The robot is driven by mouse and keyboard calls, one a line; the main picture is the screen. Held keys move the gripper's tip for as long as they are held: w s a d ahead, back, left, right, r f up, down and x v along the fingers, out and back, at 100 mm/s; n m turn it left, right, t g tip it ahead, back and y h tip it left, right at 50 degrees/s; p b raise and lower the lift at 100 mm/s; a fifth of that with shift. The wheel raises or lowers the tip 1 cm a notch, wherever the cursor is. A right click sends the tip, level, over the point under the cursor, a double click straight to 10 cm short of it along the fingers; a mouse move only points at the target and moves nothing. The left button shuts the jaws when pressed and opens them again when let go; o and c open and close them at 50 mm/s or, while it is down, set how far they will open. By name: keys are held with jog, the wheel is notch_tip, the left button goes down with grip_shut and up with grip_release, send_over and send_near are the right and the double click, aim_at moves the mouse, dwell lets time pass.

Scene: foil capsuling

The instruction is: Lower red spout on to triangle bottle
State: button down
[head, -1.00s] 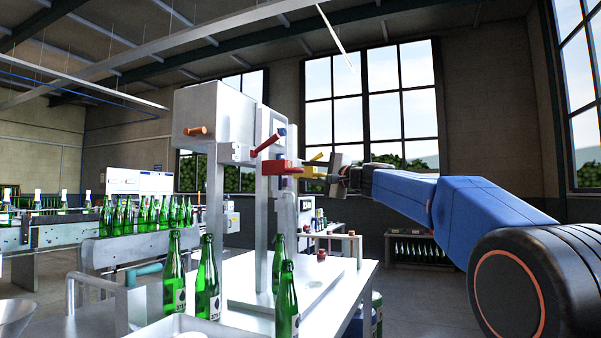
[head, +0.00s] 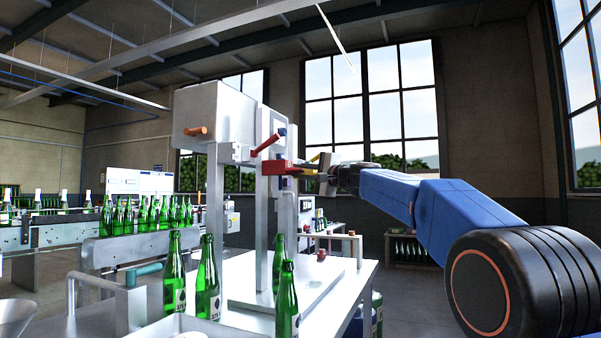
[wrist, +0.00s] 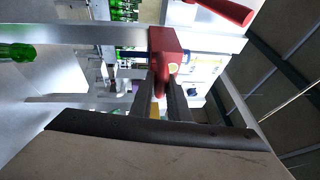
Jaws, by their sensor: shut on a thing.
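The red spout (head: 284,167) sits on the upright of the grey filling stand (head: 263,215), well above the base plate. In the wrist view its red block (wrist: 164,45) is just beyond my fingers. My gripper (head: 316,171) has its fingers (wrist: 161,92) shut on the spout's near red end, from the right. A green bottle (head: 278,262) stands by the stand's upright below the spout, with a clear gap between them; I cannot tell whether it is exactly in line. Three labelled green bottles (head: 288,298) (head: 207,280) (head: 174,272) stand in front; no triangle mark is readable.
A red lever (head: 268,143) sticks out above the spout. A white table (head: 345,290) carries the stand and has free room to its right. A conveyor with several green bottles (head: 150,215) runs at the left. A pale tray (head: 215,330) is in the foreground.

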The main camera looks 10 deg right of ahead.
notch_tip(320, 180, down, 20)
jog(key=shift+f, duration=0.25)
dwell(0.3)
jog(key=c, duration=1.8)
grip_release()
jog(key=shift+o, duration=0.2)
jog(key=shift+s+d+r, duration=0.1)
jog(key=shift+s, duration=0.05)
jog(key=v, duration=1.7)
jog(key=shift+d, duration=0.1)
